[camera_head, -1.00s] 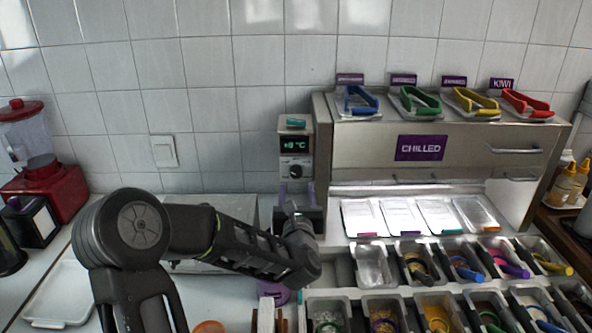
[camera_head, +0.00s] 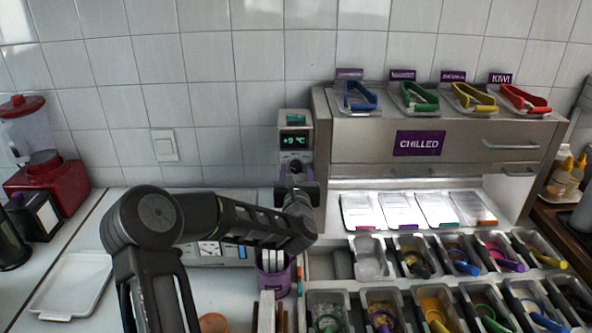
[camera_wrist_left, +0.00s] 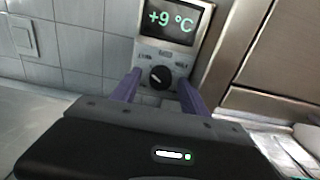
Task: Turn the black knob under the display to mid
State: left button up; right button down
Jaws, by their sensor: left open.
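The control box (camera_head: 295,120) stands against the tiled wall, left of the steel chilled cabinet. Its display (camera_head: 295,140) reads +9 °C, also in the left wrist view (camera_wrist_left: 171,20). The black knob (camera_wrist_left: 160,77) is round and sits under the display, with small labels above it that I cannot read. My left gripper (camera_wrist_left: 160,84) is open, its two purple fingers on either side of the knob; I cannot tell whether they touch it. In the head view my left gripper (camera_head: 296,176) is in front of the box's lower part and largely hides the knob. My right gripper is not in view.
The chilled cabinet (camera_head: 350,150) is close on the right, with tongs on top. Topping trays (camera_head: 370,265) fill the right front. A purple cup (camera_head: 275,280) stands below my left arm. A red blender (camera_head: 45,175) and a white tray (camera_head: 60,290) are at left.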

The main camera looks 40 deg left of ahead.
pick_arm(q)
grip_shut()
dwell(0.6)
